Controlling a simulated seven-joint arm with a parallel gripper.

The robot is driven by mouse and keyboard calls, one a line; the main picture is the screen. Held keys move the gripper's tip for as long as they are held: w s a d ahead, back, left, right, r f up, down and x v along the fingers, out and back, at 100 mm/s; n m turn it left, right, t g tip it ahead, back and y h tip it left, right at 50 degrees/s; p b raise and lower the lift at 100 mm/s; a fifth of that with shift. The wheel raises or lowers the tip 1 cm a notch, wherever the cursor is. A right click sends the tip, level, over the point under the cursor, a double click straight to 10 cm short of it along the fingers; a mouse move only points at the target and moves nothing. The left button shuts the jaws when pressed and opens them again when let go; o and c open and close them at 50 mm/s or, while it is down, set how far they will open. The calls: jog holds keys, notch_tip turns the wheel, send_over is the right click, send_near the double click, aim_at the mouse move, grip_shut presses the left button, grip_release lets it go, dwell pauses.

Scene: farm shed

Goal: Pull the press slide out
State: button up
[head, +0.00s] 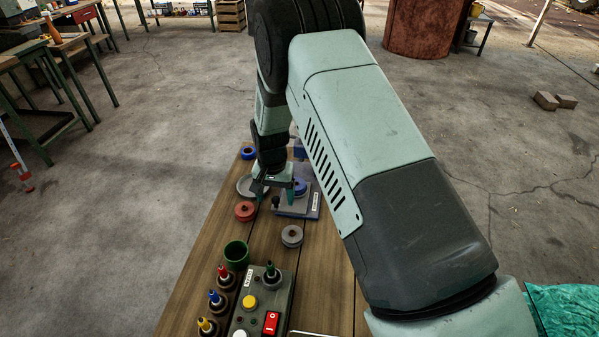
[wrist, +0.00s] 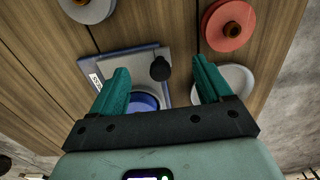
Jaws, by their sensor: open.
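The press (head: 312,205) is a blue base with a white label on the wooden table. Its grey slide plate (wrist: 136,63) carries a dark round knob (wrist: 160,68) near one edge; the knob also shows in the head view (head: 276,202). A blue disc (wrist: 145,102) sits at the press, partly hidden by my gripper. My gripper (wrist: 159,64) is open and empty, pointing down over the press. In the wrist view the knob appears between the two teal fingertips, apart from both. I cannot tell how far above it they are.
A red disc (head: 245,211), a grey disc (head: 291,236), a blue ring (head: 248,152) and a pale round dish (wrist: 236,82) lie around the press. A green cup (head: 237,253) and a control box (head: 259,304) with buttons stand nearer, beside several colored-tipped pegs.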

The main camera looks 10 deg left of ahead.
jog(key=o, duration=0.3)
jog(key=shift+o, duration=0.2)
jog(key=shift+r, duration=4.05)
jog(key=s+d+r+t, duration=0.1)
jog(key=s+d+r, duration=0.1)
jog(key=d+r, duration=0.45)
jog(key=s+d+r+t, duration=0.1)
jog(key=s+d+r, duration=0.15)
jog(key=r, duration=0.65)
jog(key=s+d+r, duration=0.1)
jog(key=d+r, duration=0.4)
jog(key=r, duration=0.3)
jog(key=s+d+r+t, duration=0.1)
jog(key=s+d+r, duration=0.1)
jog(key=s+d, duration=0.2)
jog(key=s+d+r+t, duration=0.1)
jog(key=s+d+r, duration=0.2)
jog(key=s, duration=0.7)
jog(key=s+d+r+t, duration=0.1)
jog(key=s+d+r, duration=0.2)
jog(key=s+d, duration=0.2)
jog(key=shift+s+r+t, duration=0.25)
jog(key=shift+s+t, duration=0.05)
jog(key=shift+s, duration=0.8)
